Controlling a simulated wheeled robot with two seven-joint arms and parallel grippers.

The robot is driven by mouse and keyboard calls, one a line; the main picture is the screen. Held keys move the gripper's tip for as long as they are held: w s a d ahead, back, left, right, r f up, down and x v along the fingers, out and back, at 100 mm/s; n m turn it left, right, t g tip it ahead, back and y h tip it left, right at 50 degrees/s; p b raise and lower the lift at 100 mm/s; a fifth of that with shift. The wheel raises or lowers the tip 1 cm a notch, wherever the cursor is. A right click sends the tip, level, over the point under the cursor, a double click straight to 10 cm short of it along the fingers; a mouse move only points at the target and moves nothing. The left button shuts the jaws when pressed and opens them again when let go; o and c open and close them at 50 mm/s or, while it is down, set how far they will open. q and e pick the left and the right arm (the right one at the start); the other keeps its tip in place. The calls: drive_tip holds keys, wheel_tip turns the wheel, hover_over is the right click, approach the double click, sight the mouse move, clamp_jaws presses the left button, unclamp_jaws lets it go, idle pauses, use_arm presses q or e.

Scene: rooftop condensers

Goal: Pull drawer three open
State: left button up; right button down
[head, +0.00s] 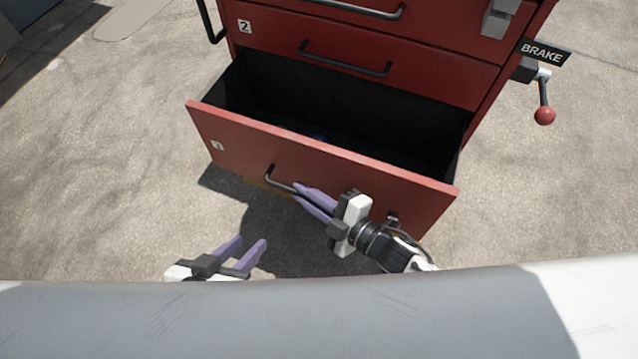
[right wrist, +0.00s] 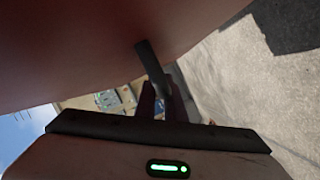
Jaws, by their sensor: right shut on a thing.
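Drawer three (head: 330,152) is the bottom drawer of the red tool cabinet, and it stands well out from the cabinet in the head view. Its dark inside shows, with a small blue thing partly visible near the front wall. Its dark bar handle (head: 281,182) runs along the front. My right gripper (head: 298,193) is shut on this handle, with purple fingers around its middle. The right wrist view shows the dark handle (right wrist: 150,62) between the fingers, close to the red front. My left gripper (head: 254,250) is open and empty, low and left of the drawer.
Drawer two (head: 360,62) above is shut, with its own handle. A brake lever with a red knob (head: 544,116) and a BRAKE sign (head: 542,52) stick out at the cabinet's right. Concrete floor lies free to the left and right.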

use_arm(q)
drive_tip(key=shift+s, duration=0.2)
use_arm(e)
drive_tip(key=shift+s+a, duration=0.1)
drive_tip(key=shift+s, duration=0.2)
drive_tip(key=c, duration=1.8)
unclamp_jaws()
drive_tip(key=shift+c, duration=0.2)
